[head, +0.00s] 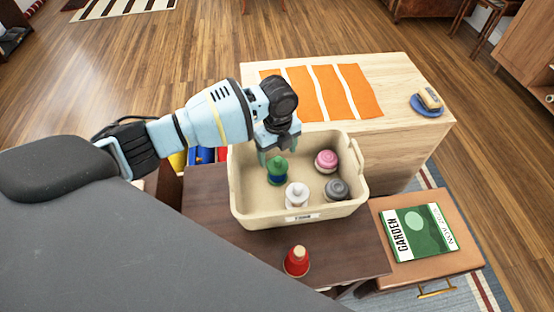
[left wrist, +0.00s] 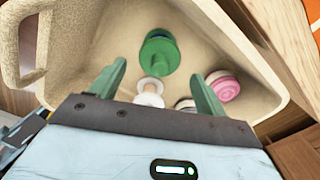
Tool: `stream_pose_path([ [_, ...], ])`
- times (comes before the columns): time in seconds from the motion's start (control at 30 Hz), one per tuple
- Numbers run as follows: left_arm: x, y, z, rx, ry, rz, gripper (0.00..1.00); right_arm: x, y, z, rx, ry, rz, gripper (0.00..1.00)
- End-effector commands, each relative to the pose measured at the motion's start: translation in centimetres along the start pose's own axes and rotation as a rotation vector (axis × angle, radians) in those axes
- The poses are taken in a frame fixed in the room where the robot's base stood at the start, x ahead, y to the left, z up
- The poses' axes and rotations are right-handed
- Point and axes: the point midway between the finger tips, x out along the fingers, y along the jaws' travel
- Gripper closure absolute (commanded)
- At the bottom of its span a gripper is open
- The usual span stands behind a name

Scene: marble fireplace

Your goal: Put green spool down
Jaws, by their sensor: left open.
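The green spool (head: 277,172) stands in the cream bin (head: 243,208), in its back left part. It also shows in the left wrist view (left wrist: 158,56), ahead of the fingertips and between their lines. My left gripper (head: 279,150) reaches into the bin from above, right over the spool. In the left wrist view its two green fingers (left wrist: 158,72) are spread wide with nothing held between them. Whether a finger touches the spool I cannot tell. My right gripper is in neither view.
The bin also holds a white spool (head: 297,195), a grey spool (head: 336,189) and a pink spool (head: 326,160). A red spool (head: 297,261) stands on the dark table (head: 345,260) in front. A magazine (head: 418,232) lies on the stool at right. Bin walls surround my gripper.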

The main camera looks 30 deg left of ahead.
Motion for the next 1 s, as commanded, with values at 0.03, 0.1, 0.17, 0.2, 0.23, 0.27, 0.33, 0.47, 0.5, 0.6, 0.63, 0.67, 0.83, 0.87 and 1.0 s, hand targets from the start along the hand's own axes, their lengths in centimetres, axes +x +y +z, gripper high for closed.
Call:
stream_pose_path([
  [0.03,-1.3,0.0,0.1,0.001,-0.003,-0.003,0.25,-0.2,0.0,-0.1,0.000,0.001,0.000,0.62],
  [0.1,-2.6,0.0,0.0,0.001,-0.001,-0.002,0.25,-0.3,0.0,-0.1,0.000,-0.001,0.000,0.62],
  [0.17,-3.6,-0.1,0.0,0.002,-0.001,-0.003,0.25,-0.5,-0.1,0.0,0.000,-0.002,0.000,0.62],
  [0.2,-4.2,-0.1,0.0,0.001,-0.001,-0.002,0.25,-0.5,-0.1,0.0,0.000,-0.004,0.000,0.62],
  [0.23,-4.6,-0.1,0.0,0.001,-0.001,-0.002,0.25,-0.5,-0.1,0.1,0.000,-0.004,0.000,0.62],
  [0.27,-5.0,-0.1,0.0,0.000,-0.001,-0.002,0.25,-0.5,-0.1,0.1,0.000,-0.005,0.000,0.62],
  [0.33,-5.6,0.0,0.0,0.000,0.000,0.000,0.25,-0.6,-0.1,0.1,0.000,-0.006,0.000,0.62],
  [0.47,-6.2,0.0,0.0,0.000,0.001,0.001,0.25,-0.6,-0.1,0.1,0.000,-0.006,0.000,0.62],
  [0.5,-6.3,0.0,0.0,0.000,0.001,0.002,0.25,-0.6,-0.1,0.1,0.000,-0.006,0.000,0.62],
  [0.6,-6.4,0.1,0.0,0.000,0.001,0.002,0.25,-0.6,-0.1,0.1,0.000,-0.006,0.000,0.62],
  [0.63,-6.4,0.1,0.0,0.000,0.001,0.002,0.25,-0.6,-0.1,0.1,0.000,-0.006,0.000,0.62],
  [0.67,-6.4,0.1,0.0,0.000,0.001,0.002,0.25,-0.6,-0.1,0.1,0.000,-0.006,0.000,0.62],
  [0.83,-6.4,0.0,0.0,0.000,0.001,0.002,0.25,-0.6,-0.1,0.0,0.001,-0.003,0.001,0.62],
  [0.87,-6.3,0.0,0.0,0.000,0.001,0.002,0.25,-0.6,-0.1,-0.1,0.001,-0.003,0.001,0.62],
  [1.0,-6.4,0.0,0.0,0.000,0.000,0.001,0.25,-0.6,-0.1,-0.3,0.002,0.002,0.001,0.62],
])
